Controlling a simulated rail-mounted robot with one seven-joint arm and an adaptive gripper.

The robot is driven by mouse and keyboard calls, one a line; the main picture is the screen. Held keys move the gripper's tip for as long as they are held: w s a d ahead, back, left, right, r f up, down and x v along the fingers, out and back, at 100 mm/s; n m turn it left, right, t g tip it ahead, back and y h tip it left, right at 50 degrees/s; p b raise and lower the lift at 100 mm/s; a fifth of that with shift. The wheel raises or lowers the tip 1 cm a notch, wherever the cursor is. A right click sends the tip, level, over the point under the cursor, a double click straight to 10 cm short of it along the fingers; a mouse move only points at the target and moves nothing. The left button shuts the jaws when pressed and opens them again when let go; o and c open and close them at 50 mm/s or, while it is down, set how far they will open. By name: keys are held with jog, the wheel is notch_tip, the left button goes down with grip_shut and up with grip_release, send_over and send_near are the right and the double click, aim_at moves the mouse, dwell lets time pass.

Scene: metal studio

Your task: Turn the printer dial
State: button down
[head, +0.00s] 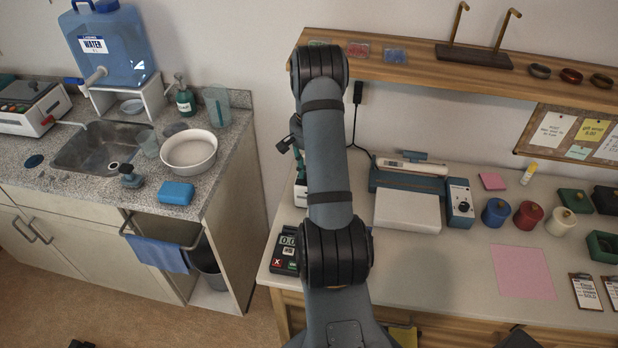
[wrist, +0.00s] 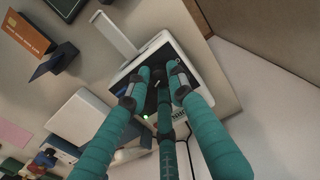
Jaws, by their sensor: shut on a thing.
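The printer (wrist: 152,50), a white-rimmed device with a dark face, lies under my fingers in the wrist view. In the head view my arm covers most of it, and only a white and green part (head: 300,192) shows left of the arm. My gripper (wrist: 160,76) has its teal fingers reaching down to the dark face, tips close together. It is shut on a small dark part there that appears to be the dial, mostly hidden by the fingertips. In the head view dark gripper parts (head: 288,142) stick out left of the arm; the rest is hidden.
Right of my arm are a blue machine with a white tray (head: 407,210), a knobbed control box (head: 460,203) and coloured jars (head: 528,215). A wooden shelf (head: 440,72) runs above. A black cable (head: 356,115) hangs behind.

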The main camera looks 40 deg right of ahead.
jog(key=shift+w+d+r+m+b, duration=0.1)
jog(key=shift+m+b, duration=0.65)
jog(key=shift+m, duration=0.3)
jog(key=shift+w+d+r+m+b, duration=0.1)
jog(key=shift+m+b, duration=0.6)
jog(key=shift+m, duration=0.35)
jog(key=c, duration=1.9)
grip_release()
jog(key=o, duration=0.4)
jog(key=shift+s+a+f, duration=0.1)
jog(key=shift+f, duration=0.05)
jog(key=shift+c, duration=0.2)
notch_tip(320, 180, up, 8)
jog(key=shift+f, duration=0.2)
jog(key=shift+f, duration=0.1)
